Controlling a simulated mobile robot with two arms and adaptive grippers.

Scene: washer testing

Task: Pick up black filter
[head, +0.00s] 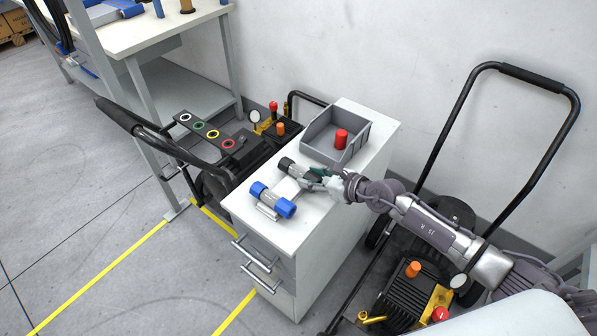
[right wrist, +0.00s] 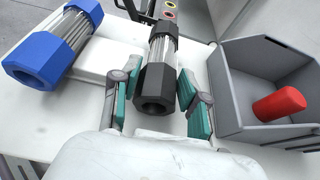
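The black filter (head: 286,164), with black ends and a ribbed metallic middle, lies on the white cabinet top (head: 352,190). In the right wrist view the black filter (right wrist: 156,84) lies lengthwise between the fingers of my right gripper (right wrist: 158,110). The teal finger pads are apart, one on each side of the filter's near end, with small gaps showing. In the head view my right gripper (head: 311,178) reaches in from the right at the filter. My left gripper is not in view.
A blue-ended filter (head: 272,199) lies on the left, on a light holder; it also shows in the right wrist view (right wrist: 50,50). A grey bin (head: 318,143) with a red cylinder (head: 341,139) stands to the right. Wheeled machines stand on both sides of the cabinet.

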